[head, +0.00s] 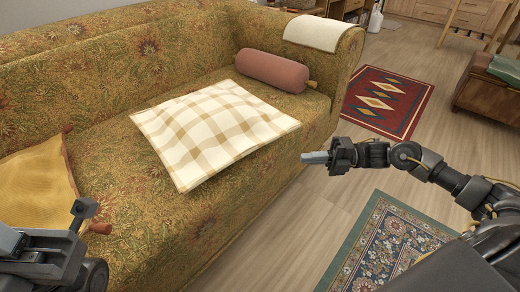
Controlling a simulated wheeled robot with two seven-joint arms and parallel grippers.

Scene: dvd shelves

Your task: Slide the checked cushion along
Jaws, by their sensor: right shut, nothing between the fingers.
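The checked cushion (212,130), cream with tan bands, lies flat on the sofa seat, with its near right corner by the front edge. My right gripper (314,157) is shut and empty. In the picture it is just right of the cushion, in front of the sofa and apart from the cushion. My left gripper (84,208) is at the lower left, over the near part of the sofa and away from the cushion. Its fingers are not clear enough to tell whether they are open.
The patterned sofa (215,220) also holds a pink bolster (272,70) against the far arm and a mustard cushion (38,184) at the left. A cream cloth (313,32) covers the far arm. A red rug (385,100) and a blue rug (385,245) lie on the wooden floor.

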